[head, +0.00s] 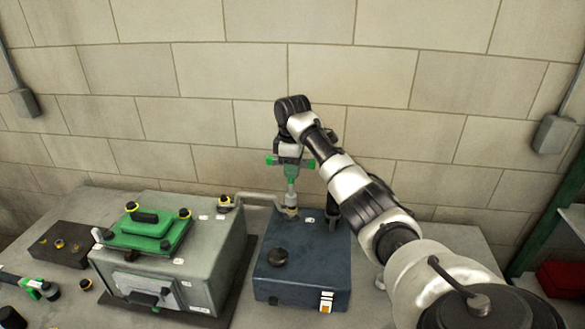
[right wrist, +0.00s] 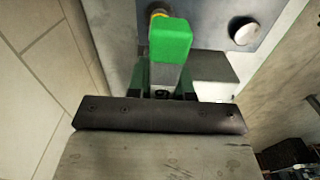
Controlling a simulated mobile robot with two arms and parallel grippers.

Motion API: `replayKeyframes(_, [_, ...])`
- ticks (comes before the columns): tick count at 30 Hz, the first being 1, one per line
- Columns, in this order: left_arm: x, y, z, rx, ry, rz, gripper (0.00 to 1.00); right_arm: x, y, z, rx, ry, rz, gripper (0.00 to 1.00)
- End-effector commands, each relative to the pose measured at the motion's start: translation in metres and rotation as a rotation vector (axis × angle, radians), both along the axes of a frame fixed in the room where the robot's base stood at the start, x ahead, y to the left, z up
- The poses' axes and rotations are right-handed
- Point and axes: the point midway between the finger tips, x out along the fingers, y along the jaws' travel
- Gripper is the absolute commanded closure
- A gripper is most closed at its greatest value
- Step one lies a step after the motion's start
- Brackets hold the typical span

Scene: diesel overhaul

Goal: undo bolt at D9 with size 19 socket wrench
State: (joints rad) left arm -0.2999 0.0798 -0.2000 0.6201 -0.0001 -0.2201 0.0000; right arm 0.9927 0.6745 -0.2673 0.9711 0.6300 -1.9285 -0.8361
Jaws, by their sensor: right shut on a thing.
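My right gripper (head: 290,160) is shut on the green-handled socket wrench (head: 291,186) above the back of the blue-grey box. The wrench stands about upright, its shaft pointing down. Its lower end is at the pipe end fitting (head: 291,211) on the box. The bolt there is hidden, and I cannot tell whether the socket is seated on it. In the right wrist view the green handle (right wrist: 171,40) sticks out beyond my gripper (right wrist: 163,90), with a bit of yellow behind it. Labels are too small to read. My left gripper is not in view.
A dark block (head: 62,246) and a green-and-black tool (head: 35,287) lie left. The wall is close behind.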

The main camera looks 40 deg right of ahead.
Motion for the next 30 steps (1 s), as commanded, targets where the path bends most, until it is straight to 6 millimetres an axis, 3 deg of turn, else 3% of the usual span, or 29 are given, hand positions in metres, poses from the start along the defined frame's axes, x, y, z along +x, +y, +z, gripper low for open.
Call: replayKeyframes(30, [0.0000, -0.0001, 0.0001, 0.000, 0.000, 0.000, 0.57, -0.0020, 0.0023, 0.0009, 0.002, -0.001, -0.958, 1.00])
